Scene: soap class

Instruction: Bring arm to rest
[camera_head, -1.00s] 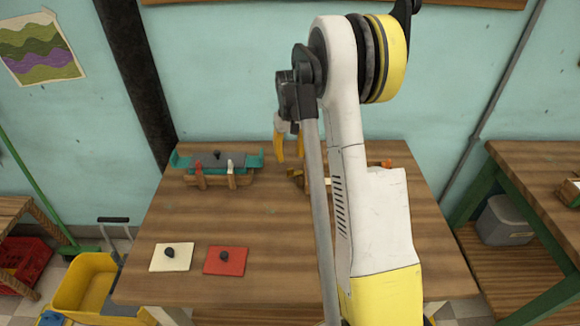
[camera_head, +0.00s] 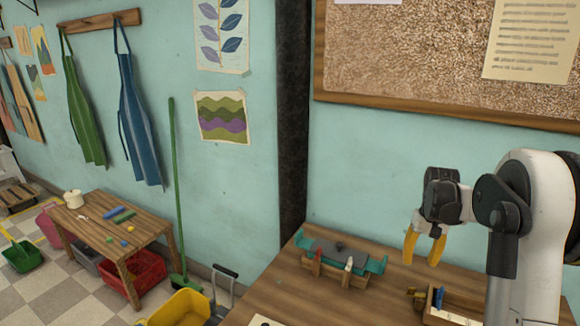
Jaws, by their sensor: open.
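My gripper (camera_head: 424,246) is at the right of the view, at the end of my white arm. Its two yellow fingers point down and stand apart, with nothing between them. It hangs above the wooden table (camera_head: 272,301), to the right of a teal and grey tool on a wooden stand (camera_head: 338,262). A small wooden holder with blue and white pieces (camera_head: 440,302) is on the table below and slightly right of the gripper. The table's right part is out of view or hidden behind my arm.
A yellow bucket (camera_head: 180,308) stands on the floor left of the table. A low bench with small coloured pieces (camera_head: 112,228) is at the far left, with a red crate (camera_head: 136,270) under it. A green-handled broom (camera_head: 173,190) leans on the wall. A corkboard (camera_head: 420,70) hangs behind.

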